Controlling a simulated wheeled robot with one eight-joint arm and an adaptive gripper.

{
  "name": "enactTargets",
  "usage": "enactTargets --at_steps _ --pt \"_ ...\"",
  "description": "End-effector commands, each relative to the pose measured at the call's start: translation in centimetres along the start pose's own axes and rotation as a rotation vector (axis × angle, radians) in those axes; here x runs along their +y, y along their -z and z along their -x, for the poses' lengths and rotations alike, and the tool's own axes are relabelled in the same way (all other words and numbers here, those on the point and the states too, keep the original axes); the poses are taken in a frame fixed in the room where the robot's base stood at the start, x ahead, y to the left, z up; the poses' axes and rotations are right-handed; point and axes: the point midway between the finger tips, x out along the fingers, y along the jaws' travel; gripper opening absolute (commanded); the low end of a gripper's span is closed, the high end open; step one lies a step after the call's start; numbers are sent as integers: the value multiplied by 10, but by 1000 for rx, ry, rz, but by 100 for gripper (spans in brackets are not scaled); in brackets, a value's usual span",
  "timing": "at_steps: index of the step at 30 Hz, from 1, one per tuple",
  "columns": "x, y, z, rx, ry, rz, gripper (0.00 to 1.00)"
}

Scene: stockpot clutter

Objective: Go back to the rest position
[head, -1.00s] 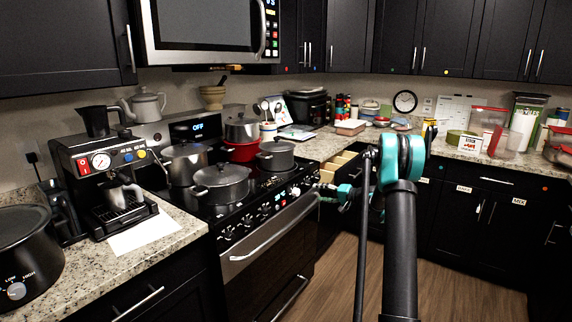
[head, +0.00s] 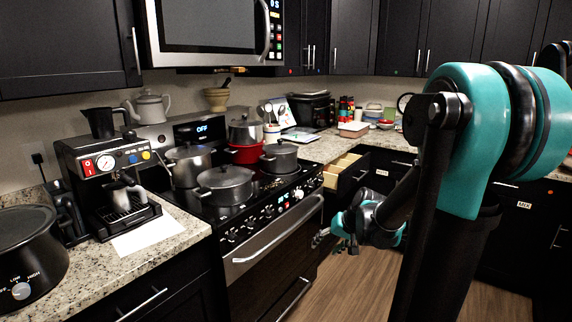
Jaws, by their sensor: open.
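My gripper (head: 343,242) is small and partly hidden in the head view, at the end of my teal and black arm. It hangs low in front of the counter, to the right of the oven door (head: 278,240) and below an open drawer (head: 350,168). The jaws are open and I see nothing held in them. My arm's large teal joint and dark links fill the right side of the view.
Several pots, among them a dark lidded pot (head: 224,186), stand on the stove. A coffee machine (head: 105,180) and a black slow cooker (head: 25,255) stand on the left counter. The wooden floor (head: 345,290) is clear below my gripper.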

Motion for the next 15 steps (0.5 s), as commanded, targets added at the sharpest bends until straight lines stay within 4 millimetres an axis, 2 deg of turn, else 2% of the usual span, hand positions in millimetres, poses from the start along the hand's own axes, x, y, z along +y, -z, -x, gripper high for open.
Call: enactTargets --at_steps 1,3,9,12,15 --pt "5 -23 7 -7 -36 18 55" --pt "14 -50 14 -15 -91 42 55" --pt "46 -123 33 -31 -240 109 55" --pt "60 -150 39 -34 -297 136 55" --pt "70 -166 42 -36 -335 153 55"
